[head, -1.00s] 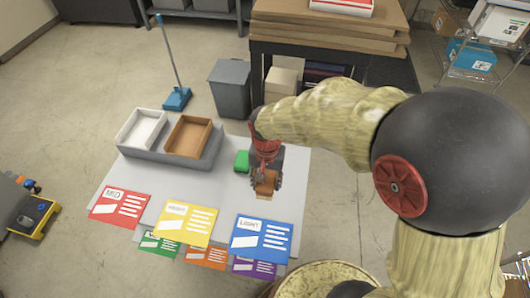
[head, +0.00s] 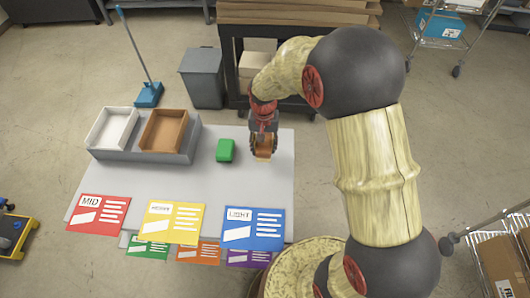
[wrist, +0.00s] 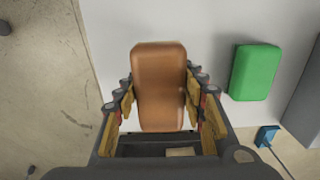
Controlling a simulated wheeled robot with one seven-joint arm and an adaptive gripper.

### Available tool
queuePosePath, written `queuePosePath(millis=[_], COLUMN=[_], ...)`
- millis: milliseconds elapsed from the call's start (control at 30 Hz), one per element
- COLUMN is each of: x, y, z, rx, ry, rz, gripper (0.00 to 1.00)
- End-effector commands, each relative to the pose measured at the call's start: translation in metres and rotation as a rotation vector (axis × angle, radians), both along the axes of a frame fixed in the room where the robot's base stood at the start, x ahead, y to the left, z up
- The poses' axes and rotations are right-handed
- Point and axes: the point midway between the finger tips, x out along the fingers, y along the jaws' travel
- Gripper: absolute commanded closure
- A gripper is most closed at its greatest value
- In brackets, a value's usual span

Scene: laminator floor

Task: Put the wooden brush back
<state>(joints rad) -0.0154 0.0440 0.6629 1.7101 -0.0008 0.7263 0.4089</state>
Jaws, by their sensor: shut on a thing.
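The wooden brush (head: 264,157) is a brown block with rounded corners. It fills the space between my fingers in the wrist view (wrist: 159,85). My gripper (head: 263,146) is shut on it, over the right part of the grey-white table (head: 200,185). I cannot tell how high the brush is above the table. A brown tray (head: 163,131) and a white tray (head: 112,128) sit side by side in a grey holder (head: 145,155) at the table's back left. Both look empty. A green block (head: 226,150) lies just left of my gripper, apart from it.
Red (head: 98,214), yellow (head: 173,222) and blue (head: 253,228) cards line the table's front, with more cards below. A grey bin (head: 202,78) and a blue long-handled tool (head: 148,94) stand behind the table. The tabletop between holder and cards is clear.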

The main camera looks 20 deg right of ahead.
Motion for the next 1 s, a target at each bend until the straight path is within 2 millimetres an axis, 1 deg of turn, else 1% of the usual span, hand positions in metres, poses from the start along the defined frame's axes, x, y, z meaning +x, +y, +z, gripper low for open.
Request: queuePosePath(millis=[167,233,400,667,800,833,1000], x=[0.006,0.008,0.007,0.008,0.008,0.008,0.008], y=[-0.005,-0.008,-0.007,-0.007,-0.007,-0.007,-0.007], z=[-0.009,-0.017,-0.041,-0.041,-0.045,-0.045,-0.044], rx=[0.0,0.0,0.0,0.0,0.0,0.0,0.0], ry=[-0.001,0.001,0.001,-0.001,-0.001,-0.001,-0.001], rz=[0.0,-0.001,0.0,0.0,0.0,0.0,0.0], gripper=[1.0,1.0,1.0,1.0,1.0,0.58,0.48])
